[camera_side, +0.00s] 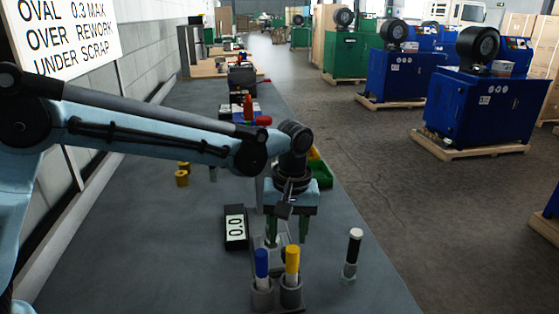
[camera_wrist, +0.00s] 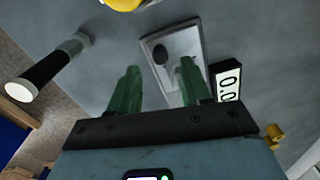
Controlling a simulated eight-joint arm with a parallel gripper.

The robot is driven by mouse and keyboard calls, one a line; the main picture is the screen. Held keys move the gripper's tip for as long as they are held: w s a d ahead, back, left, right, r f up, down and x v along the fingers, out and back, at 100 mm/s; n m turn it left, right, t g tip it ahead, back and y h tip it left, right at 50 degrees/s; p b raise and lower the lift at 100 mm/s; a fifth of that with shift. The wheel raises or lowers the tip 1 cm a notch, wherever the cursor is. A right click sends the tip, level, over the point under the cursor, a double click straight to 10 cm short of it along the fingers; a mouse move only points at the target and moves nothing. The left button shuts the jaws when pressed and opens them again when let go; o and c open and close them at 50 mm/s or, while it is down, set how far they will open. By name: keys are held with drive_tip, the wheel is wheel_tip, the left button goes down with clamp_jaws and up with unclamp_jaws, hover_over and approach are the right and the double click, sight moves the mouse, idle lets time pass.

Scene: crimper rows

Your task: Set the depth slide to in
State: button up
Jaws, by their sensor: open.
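A grey metal plate with a raised rim (camera_wrist: 184,42) lies on the bench and carries a dark round knob (camera_wrist: 160,54); I take this for the depth slide. No in or out marking is legible. In the side view the plate (camera_side: 261,257) is partly hidden behind the marker holders, and I cannot make out the knob. My gripper (camera_side: 287,238) points down above the plate, its green fingers apart with nothing between them. In the wrist view the gripper (camera_wrist: 157,72) has its fingertips either side of the knob's line, apart from it as far as I can tell.
Blue (camera_side: 262,263) and yellow (camera_side: 292,261) markers stand in holders in front. A black marker with a white top (camera_side: 353,252) stands at right. A green bin (camera_side: 321,174) and brass parts (camera_side: 182,178) lie farther back.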

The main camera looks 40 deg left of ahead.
sight(287, 245)
drive_tip(key=shift+a+f, duration=0.1)
drive_tip(key=shift+f, duration=2)
clamp_jaws()
